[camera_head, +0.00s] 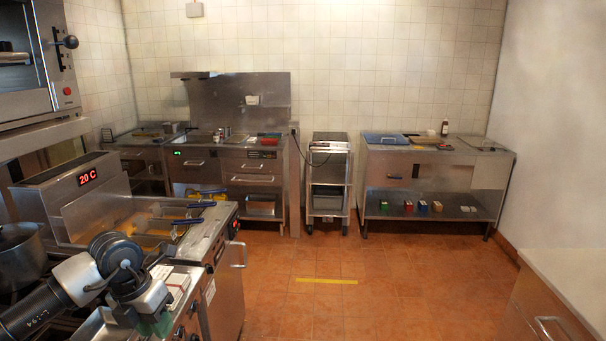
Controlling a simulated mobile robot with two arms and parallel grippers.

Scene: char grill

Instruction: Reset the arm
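My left arm comes in from the lower left, and its gripper (148,312) is low in the picture, over or beside the front of the cooking line. The gripper points downward. Its fingertips are small and partly hidden by its own body, so I cannot tell whether they are open or shut. A small green patch shows just under it; I cannot tell what it is. My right arm and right gripper are not in view.
A fryer (205,240) with blue-handled baskets stands close beside my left arm. A dark pot (20,257) is at the far left. A steel counter (570,290) is at the lower right. The tiled floor (330,305) between is clear, with a yellow strip (326,281).

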